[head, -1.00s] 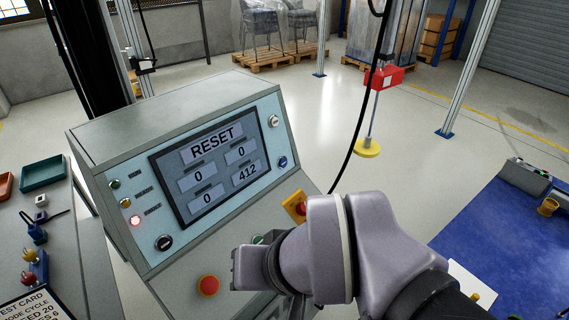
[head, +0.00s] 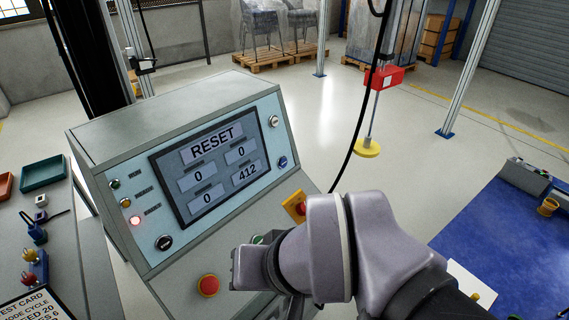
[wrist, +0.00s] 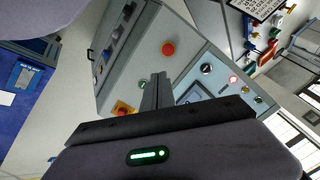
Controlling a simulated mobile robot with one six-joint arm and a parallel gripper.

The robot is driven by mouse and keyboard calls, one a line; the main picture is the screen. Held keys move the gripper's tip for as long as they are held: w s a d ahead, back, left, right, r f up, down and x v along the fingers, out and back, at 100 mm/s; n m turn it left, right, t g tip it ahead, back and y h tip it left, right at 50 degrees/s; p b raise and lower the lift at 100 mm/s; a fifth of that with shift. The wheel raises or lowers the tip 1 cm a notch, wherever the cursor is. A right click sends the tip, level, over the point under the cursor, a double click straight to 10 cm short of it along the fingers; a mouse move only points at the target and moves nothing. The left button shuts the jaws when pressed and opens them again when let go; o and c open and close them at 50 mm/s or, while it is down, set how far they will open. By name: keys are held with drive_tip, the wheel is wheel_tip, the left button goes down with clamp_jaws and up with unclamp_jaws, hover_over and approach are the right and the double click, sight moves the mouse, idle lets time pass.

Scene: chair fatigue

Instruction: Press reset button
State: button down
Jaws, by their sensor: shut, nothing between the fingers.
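The grey control console (head: 165,115) has a screen (head: 212,163) reading RESET, with values 0, 0, 0 and 412. A blue button (head: 283,161) sits right of the screen; I cannot read its label. A green button (head: 258,239) on the lower sloped panel is partly hidden behind my gripper; it also shows in the wrist view (wrist: 143,84). My gripper (head: 238,268) is shut and empty, over the lower panel, just right of the red mushroom button (head: 208,285). In the wrist view its fingers (wrist: 157,90) point at the console; contact cannot be told.
A yellow-and-red switch (head: 296,207) is on the sloped panel near my wrist. Lamps and a black knob (head: 164,243) line the screen's left. A black cable (head: 356,130) hangs right of the console. A bench with a green tray (head: 42,173) stands left. A blue mat (head: 490,235) lies right.

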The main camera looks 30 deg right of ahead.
drive_tip(key=w+a+f+m+g+y+b, duration=0.2)
drive_tip(key=w+a+m+g+y, duration=0.1)
drive_tip(key=a+m+y, duration=0.8)
drive_tip(key=w+d+r+m+t+y, duration=0.1)
drive_tip(key=w+d+r+m+t, duration=0.2)
drive_tip(key=w+m, duration=0.45)
drive_tip(key=w+d+r+m+t+y, duration=0.15)
drive_tip(key=w+m+t, duration=0.25)
drive_tip(key=w+m, duration=0.4)
drive_tip(key=w+d+f+m+t+h+b, duration=0.1)
drive_tip(key=w+d+f+m+t+h, duration=0.1)
drive_tip(key=w+d+m+t+h, duration=0.4)
drive_tip(key=w+d+f+m+t+h, duration=0.1)
drive_tip(key=d+m+t+h, duration=0.15)
drive_tip(key=d+m, duration=0.65)
drive_tip(key=d+f+m+h, duration=0.5)
drive_tip(key=d+m+h, duration=0.1)
drive_tip(key=d, duration=0.4)
drive_tip(key=s+d+f+m+h, duration=0.1)
drive_tip(key=d+f+m+h, duration=0.4)
drive_tip(key=d+m+h, duration=0.2)
drive_tip(key=d+m+t, duration=0.1)
drive_tip(key=d, duration=0.1)
drive_tip(key=shift+s+d+h+b, duration=0.2)
drive_tip(key=shift+d+h+b, duration=0.1)
drive_tip(key=shift+d+b, duration=0.1)
